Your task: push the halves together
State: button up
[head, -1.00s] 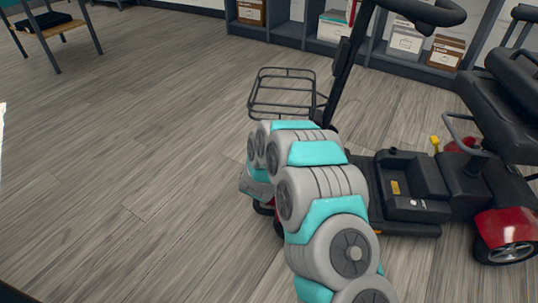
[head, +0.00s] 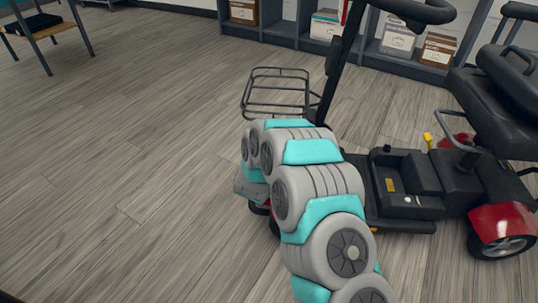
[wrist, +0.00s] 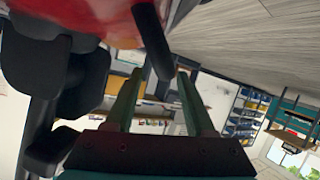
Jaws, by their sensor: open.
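The mobility scooter shows in the head view. Its front half has a dark tiller (head: 345,70), a wire basket (head: 276,93) and a low black deck (head: 400,226). Its rear half has a black seat (head: 500,115), a red fender (head: 503,219) and a yellow lever (head: 427,140). The two halves look close together; I cannot tell whether they touch. My arm covers the scooter's front end. My gripper is mostly hidden there; in the wrist view it (wrist: 158,76) is open, its two green fingers apart. A black bar (wrist: 153,40) lies beyond and between the fingertips, beside a red body panel (wrist: 85,12).
Shelves with boxes (head: 397,38) stand along the back wall. A chair or stool (head: 42,35) is at the far left. The wood floor (head: 110,170) left of the scooter is clear. Part of another black frame shows at the right edge.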

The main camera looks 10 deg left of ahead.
jog(key=v, duration=0.7)
jog(key=shift+d, duration=0.1)
jog(key=shift+w+r+p, duration=0.1)
jog(key=shift+r+p, duration=0.2)
jog(key=s+d+r+g+y+p, duration=0.2)
jog(key=s+r+g, duration=0.2)
jog(key=s+r, duration=0.3)
jog(key=s+d+r+g+y+p, duration=0.25)
jog(key=s+r, duration=0.35)
jog(key=r, duration=0.3)
jog(key=s+d+r+g+h, duration=0.1)
jog(key=s+d+r+g, duration=0.2)
jog(key=s+d, duration=0.4)
jog(key=s+d+r+m+g+h+p, duration=0.1)
jog(key=s+d+r+g, duration=0.2)
jog(key=s+d, duration=0.4)
jog(key=s+d+r+g+h+p, duration=0.1)
jog(key=s+d+r+g, duration=0.2)
jog(key=s, duration=1.6)
jog(key=d+r, duration=0.1)
jog(key=d, duration=0.3)
jog(key=shift+s+d+r+m+h, duration=0.25)
jog(key=shift+r+m+h, duration=0.05)
jog(key=shift+m+h, duration=0.1)
